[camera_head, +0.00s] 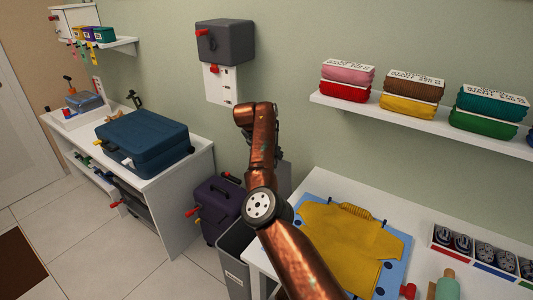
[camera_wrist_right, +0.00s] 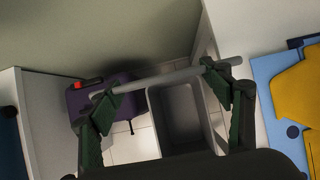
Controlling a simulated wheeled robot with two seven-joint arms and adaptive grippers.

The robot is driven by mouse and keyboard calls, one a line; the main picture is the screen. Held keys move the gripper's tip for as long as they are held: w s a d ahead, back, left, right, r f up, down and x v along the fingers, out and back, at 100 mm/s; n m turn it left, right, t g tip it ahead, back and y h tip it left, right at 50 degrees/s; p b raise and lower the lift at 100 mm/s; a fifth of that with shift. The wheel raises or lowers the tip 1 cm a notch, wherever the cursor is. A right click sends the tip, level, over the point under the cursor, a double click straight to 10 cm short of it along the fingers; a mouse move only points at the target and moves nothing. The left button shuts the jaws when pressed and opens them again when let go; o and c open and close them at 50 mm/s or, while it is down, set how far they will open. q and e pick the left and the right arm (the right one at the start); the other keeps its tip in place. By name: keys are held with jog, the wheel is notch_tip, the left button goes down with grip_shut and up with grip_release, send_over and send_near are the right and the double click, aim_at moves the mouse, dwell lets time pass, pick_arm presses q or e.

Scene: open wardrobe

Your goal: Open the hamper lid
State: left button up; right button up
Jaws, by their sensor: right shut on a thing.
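The hamper (camera_head: 236,262) is a grey bin on the floor between the white tables, partly hidden by my copper right arm in the head view. The right wrist view looks down into its open, empty-looking inside (camera_wrist_right: 181,118). A thin grey strip, apparently the hamper lid (camera_wrist_right: 168,78) seen edge-on, runs above the opening. A grey panel, likely the same lid (camera_head: 284,178), stands raised behind my arm. My right gripper (camera_wrist_right: 155,83) is shut on the lid, one green finger near each end of the strip. My left gripper is not in view.
A purple suitcase (camera_head: 219,205) stands left of the hamper. A white table (camera_head: 325,182) with a blue board (camera_head: 398,238) and yellow shirt (camera_head: 335,240) is close on the right. A wall shelf (camera_head: 425,127) holds folded clothes. Tiled floor is free at left.

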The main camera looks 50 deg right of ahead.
jog(key=o, duration=1.3)
jog(key=shift+r, duration=0.15)
jog(key=o, duration=0.4)
jog(key=v, duration=1.1)
jog(key=shift+a+r, duration=0.2)
jog(key=shift+r, duration=0.15)
